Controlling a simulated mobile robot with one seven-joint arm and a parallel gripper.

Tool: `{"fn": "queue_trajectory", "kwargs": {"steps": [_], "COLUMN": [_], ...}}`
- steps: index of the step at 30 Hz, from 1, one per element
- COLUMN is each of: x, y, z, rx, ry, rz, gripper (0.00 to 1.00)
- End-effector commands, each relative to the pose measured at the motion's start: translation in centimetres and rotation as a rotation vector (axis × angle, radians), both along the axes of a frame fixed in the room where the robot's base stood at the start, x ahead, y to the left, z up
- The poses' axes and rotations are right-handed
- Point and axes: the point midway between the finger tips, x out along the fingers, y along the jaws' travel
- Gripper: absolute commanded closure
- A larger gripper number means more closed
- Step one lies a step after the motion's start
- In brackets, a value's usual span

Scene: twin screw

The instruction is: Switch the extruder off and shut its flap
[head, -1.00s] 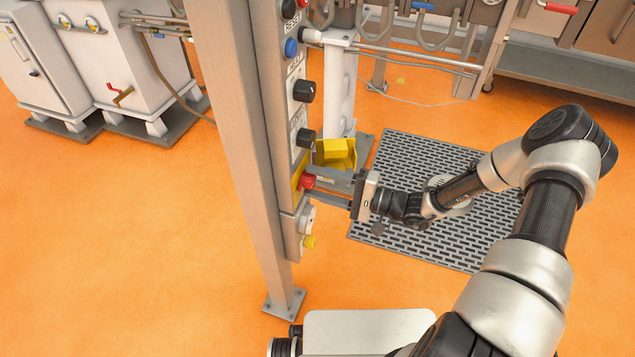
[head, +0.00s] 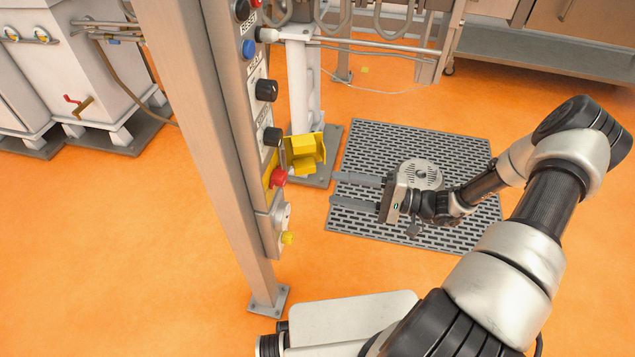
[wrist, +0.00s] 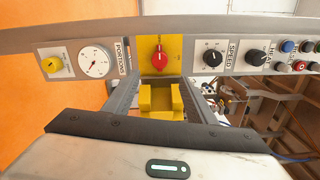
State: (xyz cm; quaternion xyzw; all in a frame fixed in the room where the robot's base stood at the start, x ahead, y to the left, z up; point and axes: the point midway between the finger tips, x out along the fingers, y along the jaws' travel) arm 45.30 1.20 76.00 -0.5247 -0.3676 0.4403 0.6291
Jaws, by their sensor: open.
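The red rotary switch (head: 279,177) sits on a yellow plate low on the grey panel column. The wrist view shows the red switch (wrist: 160,62) face on, at upper middle, its handle along the picture's vertical. The yellow flap (head: 305,150) stands open beside the switch and leaves it uncovered. In the wrist view the yellow flap (wrist: 160,102) sticks out towards the camera and shows between the fingers. My gripper (head: 333,189) is open and empty, fingers pointing at the panel, clear of the switch. I cannot tell from the handle whether the switch is off.
A dial (wrist: 95,62) and a yellow knob (wrist: 55,64) are on one side of the switch. Black knobs (wrist: 212,58) and several buttons are on the other. A grey slotted mat (head: 380,145) lies beneath my gripper. Orange floor is clear left of the column.

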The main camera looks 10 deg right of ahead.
Motion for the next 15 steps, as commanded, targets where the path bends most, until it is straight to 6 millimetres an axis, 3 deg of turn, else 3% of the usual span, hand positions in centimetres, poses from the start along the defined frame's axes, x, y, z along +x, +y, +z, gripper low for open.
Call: {"fn": "queue_trajectory", "kwargs": {"steps": [6, 15], "x": [-1.0, -1.3], "y": [-2.9, -3.4], "z": [0.0, 0.0], "rx": [-0.001, -0.001], "ry": [0.0, 0.0], "rz": [-0.001, 0.001], "gripper": [0.49, 0.49]}}
